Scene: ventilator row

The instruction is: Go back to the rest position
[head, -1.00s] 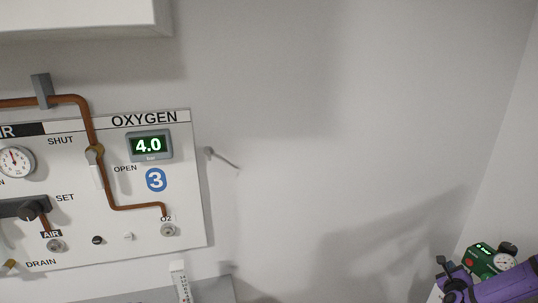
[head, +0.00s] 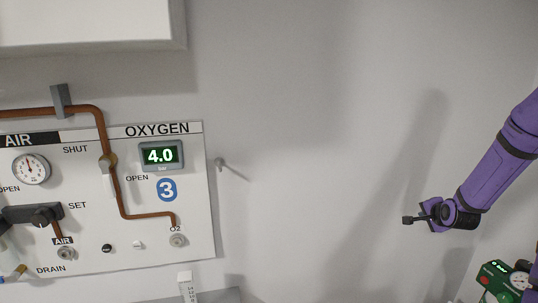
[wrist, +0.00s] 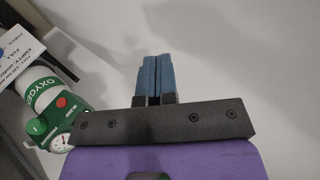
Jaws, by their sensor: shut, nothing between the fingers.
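My gripper (head: 408,220) is at the end of my purple arm on the right side of the head view, in front of the bare wall and well to the right of the gas panel. In the wrist view my gripper (wrist: 157,60) shows its two blue fingers side by side, closed together with nothing between them. The fingers touch nothing.
The gas panel (head: 200,220) on the left wall has an oxygen display (head: 161,156) reading 4.0. A hook (head: 220,163) sticks out beside it. A green oxygen unit with a gauge (head: 497,282) is at the lower right; a green oxygen cylinder (wrist: 45,92) shows in the wrist view. A white box (head: 90,25) overhangs above.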

